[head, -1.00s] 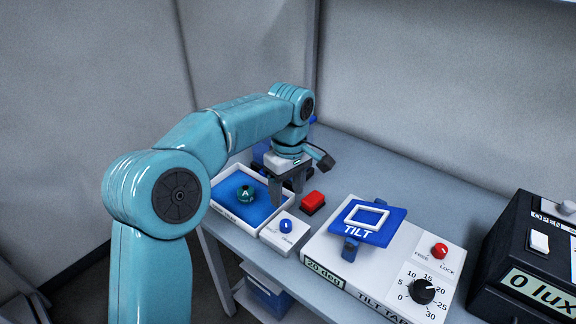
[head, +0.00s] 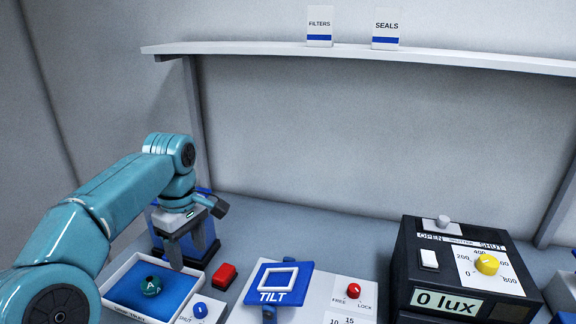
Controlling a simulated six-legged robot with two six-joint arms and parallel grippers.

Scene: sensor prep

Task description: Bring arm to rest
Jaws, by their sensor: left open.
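My left arm comes in from the left in the head view. Its gripper (head: 187,243) points down, open and empty, above the bench between the blue-lined tray (head: 112,272) and the red block (head: 224,276). A round green piece marked A (head: 151,286) sits in the tray, to the left of the fingers and apart from them. My right gripper is not in view.
A blue object (head: 208,236) stands behind the gripper. The blue TILT plate (head: 278,283), a red knob (head: 353,290) and a black box reading 0 lux (head: 404,290) stand to the right. A shelf (head: 360,55) with FILTERS and SEALS cards runs above.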

